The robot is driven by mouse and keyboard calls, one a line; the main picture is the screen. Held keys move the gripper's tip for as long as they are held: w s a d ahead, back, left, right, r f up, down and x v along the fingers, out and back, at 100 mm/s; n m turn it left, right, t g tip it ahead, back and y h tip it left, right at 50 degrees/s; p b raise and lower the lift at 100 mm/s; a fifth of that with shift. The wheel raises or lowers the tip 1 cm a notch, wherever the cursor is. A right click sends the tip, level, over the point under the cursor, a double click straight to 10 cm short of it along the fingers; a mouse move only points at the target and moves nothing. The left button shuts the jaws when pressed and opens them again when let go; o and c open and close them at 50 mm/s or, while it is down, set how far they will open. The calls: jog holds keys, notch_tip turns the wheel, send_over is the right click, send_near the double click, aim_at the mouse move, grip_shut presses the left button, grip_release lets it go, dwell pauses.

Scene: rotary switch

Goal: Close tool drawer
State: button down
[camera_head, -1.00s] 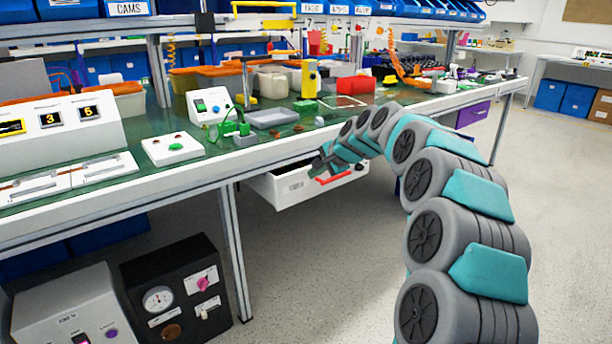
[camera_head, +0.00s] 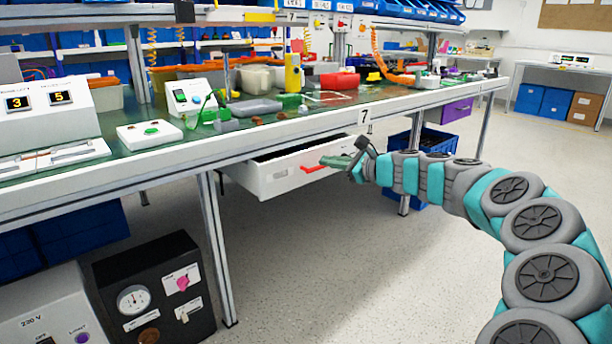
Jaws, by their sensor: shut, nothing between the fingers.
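The white tool drawer (camera_head: 278,182) under the workbench stands partly pulled out, with a dark opening showing along its top. Its red handle (camera_head: 314,168) is on the drawer's front face. My gripper (camera_head: 336,161) is shut at the right end of the handle, close to the drawer front. I cannot tell whether the fingertips touch the handle or the front. My arm reaches in from the lower right.
The green-topped workbench (camera_head: 150,152) runs above the drawer, with a switch box (camera_head: 188,97) and other items on it. A bench leg (camera_head: 213,245) stands left of the drawer. A blue crate (camera_head: 432,146) sits below the bench at right. The floor in front is clear.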

aim_at(299, 154)
notch_tip(299, 154, down, 4)
jog(key=d+m+t+b, duration=0.2)
jog(key=d+m+t, duration=0.1)
jog(key=m, duration=0.3)
jog(key=b+x, duration=0.1)
jog(key=x, duration=1.3)
jog(key=shift+a, duration=0.1)
jog(key=shift+w, duration=0.1)
jog(key=shift+a+r, duration=0.1)
jog(key=shift+w+a+r+p, duration=0.15)
jog(key=shift+w+a+p, duration=0.2)
jog(key=shift+w+p, duration=0.3)
jog(key=p+x, duration=0.2)
jog(key=x, duration=0.1)
jog(key=shift+a+p, duration=0.15)
jog(key=shift+p, duration=0.15)
jog(key=shift+r, duration=0.15)
